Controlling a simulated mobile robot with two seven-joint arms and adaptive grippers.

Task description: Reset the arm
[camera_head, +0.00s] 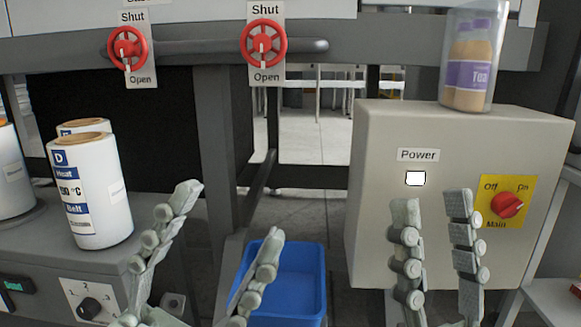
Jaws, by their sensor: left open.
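My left gripper (230,213) is at the lower middle-left, its two fingers spread wide and nothing between them. Its right finger overlaps the blue bin (318,290) behind it. My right gripper (432,200) is at the lower right, in front of the grey power box (385,240). Its fingers are upright and apart, with nothing between them. They stand below the white power light (415,178) and left of the red main switch (507,204). I cannot tell whether the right fingers touch the box.
Two red valve wheels (128,48) (264,42) sit on the grey frame above. Labelled white rolls (90,190) stand on the left machine, above a black knob (89,308). Open floor shows in the middle.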

